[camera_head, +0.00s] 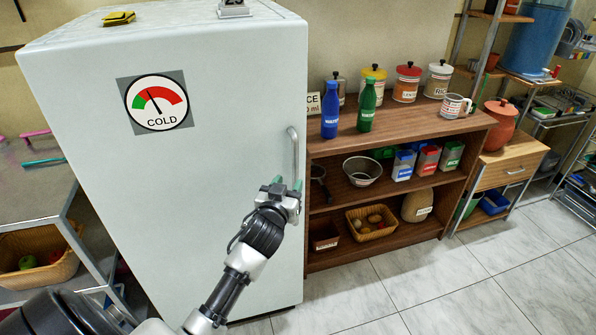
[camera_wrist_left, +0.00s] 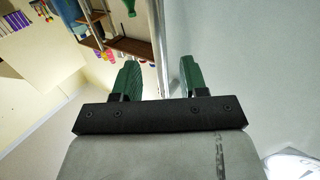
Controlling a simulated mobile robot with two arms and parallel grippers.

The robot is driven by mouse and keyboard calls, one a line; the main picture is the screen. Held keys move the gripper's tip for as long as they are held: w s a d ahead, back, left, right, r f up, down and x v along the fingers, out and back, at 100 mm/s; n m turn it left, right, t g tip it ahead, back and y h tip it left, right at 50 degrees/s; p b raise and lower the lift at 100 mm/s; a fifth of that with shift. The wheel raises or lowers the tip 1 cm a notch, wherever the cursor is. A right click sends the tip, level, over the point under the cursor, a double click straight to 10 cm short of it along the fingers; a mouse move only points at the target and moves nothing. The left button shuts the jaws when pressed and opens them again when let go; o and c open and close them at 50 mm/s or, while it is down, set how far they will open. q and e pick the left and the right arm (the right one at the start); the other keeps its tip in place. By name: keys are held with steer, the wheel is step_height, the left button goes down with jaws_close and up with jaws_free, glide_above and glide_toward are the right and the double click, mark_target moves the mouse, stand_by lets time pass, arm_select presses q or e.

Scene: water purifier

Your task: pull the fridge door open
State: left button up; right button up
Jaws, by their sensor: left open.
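The white fridge (camera_head: 200,180) stands at the left with its door shut. A COLD dial (camera_head: 157,102) is on its front. The door's upright metal handle (camera_head: 293,155) is near the right edge. My left gripper (camera_head: 287,184) is at the handle's lower part, with its green fingers open. In the left wrist view the handle (camera_wrist_left: 157,35) runs down between the two open fingers (camera_wrist_left: 158,72), with a gap visible on the finger sides. The pale fridge door (camera_wrist_left: 260,70) fills the right of that view. My right gripper is not in view.
A brown shelf (camera_head: 400,130) with bottles, canisters and baskets stands right beside the fridge. A grey table (camera_head: 40,190) with a basket (camera_head: 38,255) is at the left. The tiled floor (camera_head: 440,290) before the shelf is clear.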

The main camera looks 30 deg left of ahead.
mark_target(294, 175)
arm_select(q)
steer(key=x, duration=0.6)
steer(key=shift+f, duration=0.1)
steer(key=shift+s+d, duration=0.1)
jaws_close()
